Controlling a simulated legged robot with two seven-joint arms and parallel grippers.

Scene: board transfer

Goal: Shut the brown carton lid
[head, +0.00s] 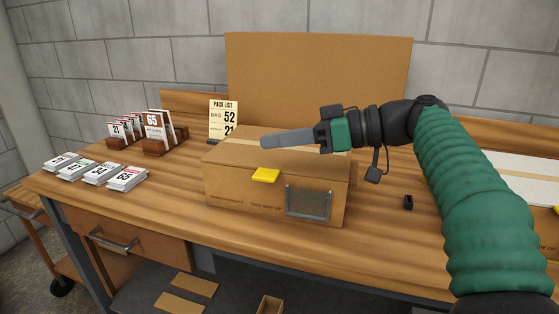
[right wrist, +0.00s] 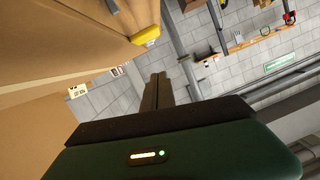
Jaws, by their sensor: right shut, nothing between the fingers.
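The brown carton (head: 235,187) stands on the wooden table in the middle of the head view. Its lid (head: 232,147) lies flat or nearly flat across the top, with a pale tape strip along it. I cannot tell whether a thin gap is left under its edge. A yellow tab (head: 265,175) sits at the lid's front edge; it also shows in the right wrist view (right wrist: 146,36). My right gripper (head: 268,141) is shut and empty, over the lid with its fingers pointing left. I cannot tell whether it touches the lid. My left gripper is out of view.
A tall brown board (head: 320,75) stands behind the carton. A pack list card (head: 223,118), card holders (head: 155,135) and card stacks (head: 98,173) are to the left. A small black object (head: 408,202) lies to the right.

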